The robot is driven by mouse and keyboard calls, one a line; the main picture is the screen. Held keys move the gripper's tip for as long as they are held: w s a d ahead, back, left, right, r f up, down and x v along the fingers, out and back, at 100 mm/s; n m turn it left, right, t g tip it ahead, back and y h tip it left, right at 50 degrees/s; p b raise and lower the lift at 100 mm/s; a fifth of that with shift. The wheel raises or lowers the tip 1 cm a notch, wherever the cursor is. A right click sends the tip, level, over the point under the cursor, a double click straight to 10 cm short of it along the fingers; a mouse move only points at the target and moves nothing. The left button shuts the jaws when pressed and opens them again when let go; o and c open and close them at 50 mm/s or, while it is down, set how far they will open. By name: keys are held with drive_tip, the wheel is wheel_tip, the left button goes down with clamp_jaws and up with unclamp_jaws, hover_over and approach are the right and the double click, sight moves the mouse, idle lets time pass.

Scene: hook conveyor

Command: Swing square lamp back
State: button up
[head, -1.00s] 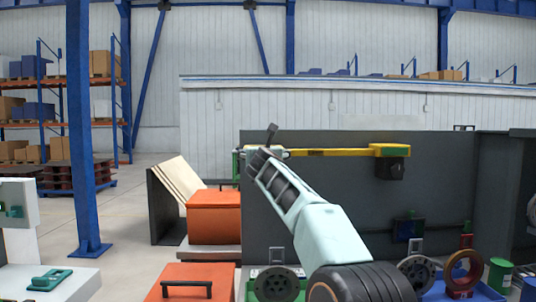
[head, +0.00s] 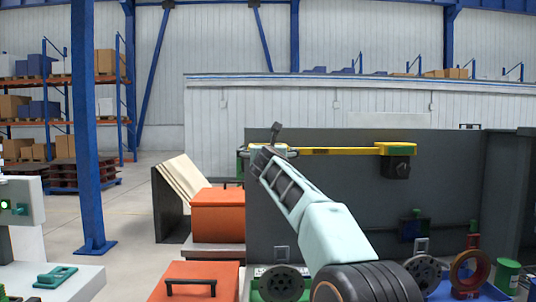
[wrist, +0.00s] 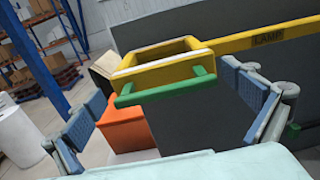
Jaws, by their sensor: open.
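The square lamp is a yellow arm (head: 340,151) running left from a dark mount (head: 396,167) on the grey panel. In the wrist view, the lamp arm (wrist: 275,36) carries a "LAMP" label, and its end is a hollow yellow square head (wrist: 155,59). A green handle bar (wrist: 163,90) sits on the near side of the head. My gripper (head: 264,157) is at the left end of the lamp arm and partly hides the head. In the wrist view my gripper (wrist: 165,97) is open, its fingers on either side of the green handle, with no contact visible.
A grey panel (head: 340,200) stands behind the lamp. Orange boxes (head: 217,215) and a tilted stack of boards (head: 188,185) stand to its left. A blue post (head: 90,160) stands further left.

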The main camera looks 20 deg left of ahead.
drive_tip(key=shift+s+r, duration=0.1)
drive_tip(key=shift+s, duration=0.45)
drive_tip(key=v, duration=1.1)
drive_tip(key=shift+d, duration=0.15)
drive_tip(key=shift+w, duration=0.1)
